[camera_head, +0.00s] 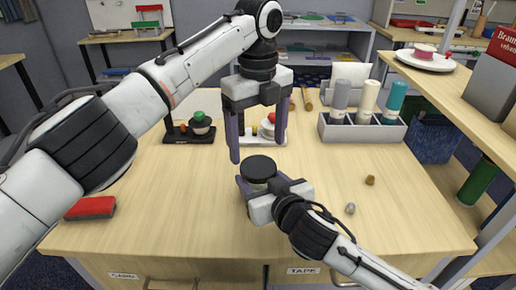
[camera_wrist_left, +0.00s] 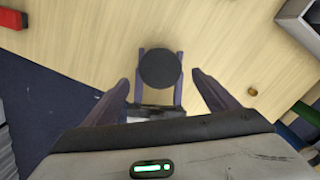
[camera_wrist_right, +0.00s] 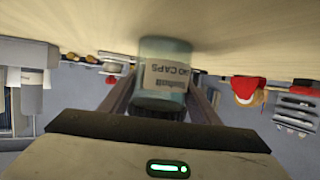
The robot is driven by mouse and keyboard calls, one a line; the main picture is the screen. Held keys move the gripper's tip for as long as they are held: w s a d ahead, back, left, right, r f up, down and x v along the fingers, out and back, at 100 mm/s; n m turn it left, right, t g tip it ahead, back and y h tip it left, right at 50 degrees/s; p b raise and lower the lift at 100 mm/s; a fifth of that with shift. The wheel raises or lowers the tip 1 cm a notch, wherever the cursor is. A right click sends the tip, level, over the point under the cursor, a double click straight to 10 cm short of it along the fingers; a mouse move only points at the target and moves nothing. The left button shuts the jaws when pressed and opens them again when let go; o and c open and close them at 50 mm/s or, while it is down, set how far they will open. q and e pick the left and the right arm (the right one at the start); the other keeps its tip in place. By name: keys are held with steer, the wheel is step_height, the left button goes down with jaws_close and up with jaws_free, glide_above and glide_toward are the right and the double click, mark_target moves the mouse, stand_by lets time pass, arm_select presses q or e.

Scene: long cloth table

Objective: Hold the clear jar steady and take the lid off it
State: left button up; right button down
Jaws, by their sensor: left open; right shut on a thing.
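The clear jar (camera_wrist_right: 165,75) has a pale label with dark print and stands on the table. Its round black lid (camera_head: 258,168) is on top, and in the left wrist view the lid (camera_wrist_left: 160,69) hides the jar. My right gripper (camera_head: 257,187) is shut on the jar, one finger on each side, below the lid. The right wrist view shows the fingers (camera_wrist_right: 160,98) flanking the jar. My left gripper (camera_head: 258,152) is open and empty above the lid, pointing down. In the left wrist view its fingers (camera_wrist_left: 165,90) are spread wide on either side of the lid.
A grey rack (camera_head: 362,128) with several bottles stands at the back right. A red block (camera_head: 90,208) lies at the left edge. A brown cork (camera_head: 370,180) and a small grey piece (camera_head: 350,208) lie to the right of the jar. A dark stand (camera_head: 189,133) is behind.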

mark_target(258, 166)
arm_select(q)
step_height(258, 166, up, 2)
steer(key=shift+r+m, duration=0.15)
steer(key=shift+m, duration=1.05)
step_height(258, 166, down, 8)
steer(key=shift+r, duration=0.15)
steer(key=c, duration=1.1)
steer(key=n, duration=0.3)
steer(key=shift+c, duration=0.2)
steer(key=o, duration=1.2)
steer(key=shift+c, duration=0.2)
